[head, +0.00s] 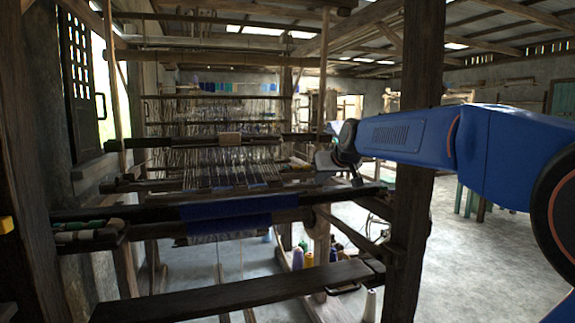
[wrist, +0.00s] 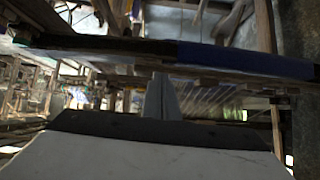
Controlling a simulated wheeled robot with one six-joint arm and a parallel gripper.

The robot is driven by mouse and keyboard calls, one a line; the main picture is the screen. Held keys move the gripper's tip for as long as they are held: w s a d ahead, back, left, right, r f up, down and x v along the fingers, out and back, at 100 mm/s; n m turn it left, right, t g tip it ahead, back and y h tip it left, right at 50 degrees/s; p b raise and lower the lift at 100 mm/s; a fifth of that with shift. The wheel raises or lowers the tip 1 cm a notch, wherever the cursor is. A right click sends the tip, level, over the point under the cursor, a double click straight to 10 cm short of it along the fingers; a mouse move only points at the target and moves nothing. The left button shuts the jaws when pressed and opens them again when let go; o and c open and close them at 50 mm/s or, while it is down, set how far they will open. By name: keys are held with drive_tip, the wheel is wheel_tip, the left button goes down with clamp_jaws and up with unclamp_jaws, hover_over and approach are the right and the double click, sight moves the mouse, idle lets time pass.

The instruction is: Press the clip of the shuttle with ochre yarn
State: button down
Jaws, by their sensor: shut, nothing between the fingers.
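Several small shuttles (head: 90,231) lie side by side on a dark ledge (head: 112,240) at the left end of the loom. They show green and pale or tan parts. They are too small to tell which one carries ochre yarn, and no clip can be made out. My gripper (head: 357,181) is near the right side of the loom, by the thick post and far to the right of the shuttles. In the wrist view its fingers (wrist: 160,97) are together, with nothing held. No shuttle can be made out in that view.
Blue cloth (head: 228,212) wraps the loom's front beam, between my gripper and the shuttles; it also shows in the wrist view (wrist: 225,58). A thick wooden post (head: 412,170) stands beside my arm. A bench plank (head: 235,292) crosses in front. Yarn cones (head: 297,258) stand below.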

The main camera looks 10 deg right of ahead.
drive_tip(key=shift+t, duration=0.7)
drive_tip(key=w+r, duration=0.1)
drive_tip(key=w, duration=0.3)
drive_tip(key=w+a+r, duration=0.1)
drive_tip(key=w, duration=0.3)
drive_tip(key=w+r, duration=0.1)
drive_tip(key=w, duration=0.3)
drive_tip(key=shift+a, duration=0.4)
drive_tip(key=w+a+r+t, duration=0.1)
drive_tip(key=w, duration=0.7)
drive_tip(key=w+a+t, duration=0.1)
drive_tip(key=w, duration=0.7)
drive_tip(key=shift+w+a+r+y, duration=0.15)
drive_tip(key=shift+a+r+y, duration=0.15)
drive_tip(key=shift+r, duration=0.1)
hover_over(286, 168)
drive_tip(key=s, duration=0.2)
drive_tip(key=f, duration=0.2)
drive_tip(key=shift+s+d+f, duration=0.1)
drive_tip(key=shift+d+f, duration=0.15)
drive_tip(key=shift+f, duration=2.15)
